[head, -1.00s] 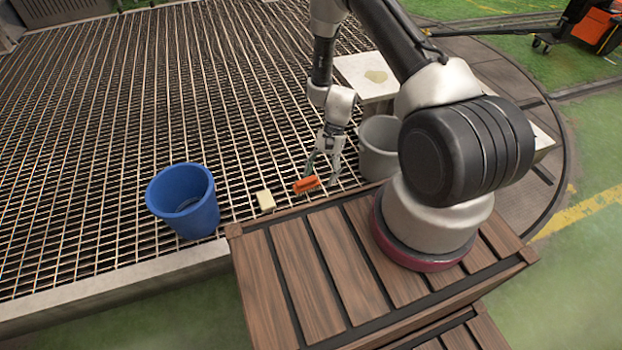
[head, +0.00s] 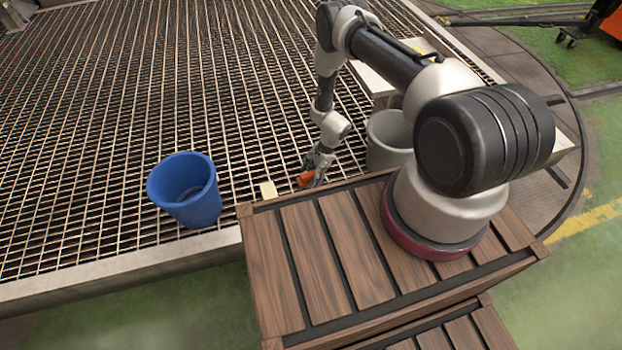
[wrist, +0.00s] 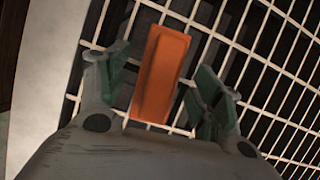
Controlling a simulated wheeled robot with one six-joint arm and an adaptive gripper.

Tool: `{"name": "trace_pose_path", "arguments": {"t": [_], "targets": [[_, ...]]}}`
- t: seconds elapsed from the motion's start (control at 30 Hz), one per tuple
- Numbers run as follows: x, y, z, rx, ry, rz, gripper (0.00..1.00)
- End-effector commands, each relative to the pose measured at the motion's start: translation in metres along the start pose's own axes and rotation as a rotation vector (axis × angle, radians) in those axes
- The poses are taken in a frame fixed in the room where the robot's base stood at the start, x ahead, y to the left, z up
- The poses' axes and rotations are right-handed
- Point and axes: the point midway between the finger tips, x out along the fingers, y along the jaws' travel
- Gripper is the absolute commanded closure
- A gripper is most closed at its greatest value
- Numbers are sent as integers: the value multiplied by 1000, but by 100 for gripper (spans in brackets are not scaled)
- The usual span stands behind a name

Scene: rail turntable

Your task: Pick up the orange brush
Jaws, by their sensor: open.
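The orange brush (head: 306,178) lies on the metal grating near the wooden platform in the head view. In the wrist view the orange brush (wrist: 161,75) lies lengthwise between the two green-padded fingers, with a gap on each side. My gripper (wrist: 161,95) is open around it and not closed on it. In the head view my gripper (head: 312,176) is low over the brush and partly covers it. Whether the fingertips touch the grating cannot be told.
A pale yellow block (head: 268,190) lies just left of the brush. A blue bucket (head: 184,190) stands further left, and a grey pot (head: 389,140) stands to the right. The slatted wooden platform (head: 318,250) is in front. The grating (head: 110,110) behind is clear.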

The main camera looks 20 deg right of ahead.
Motion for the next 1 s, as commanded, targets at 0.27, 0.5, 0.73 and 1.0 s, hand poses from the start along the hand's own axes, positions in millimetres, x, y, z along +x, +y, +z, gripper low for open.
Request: {"name": "trace_pose_path", "arguments": {"t": [0.27, 0.5, 0.73, 1.0], "targets": [[8, 0, 0, -1, 0, 0, 34], [8, 0, 0, -1, 0, 0, 69], [8, 0, 0, -1, 0, 0, 84], [0, -1, 3, -1, 0, -1, 84]]}}
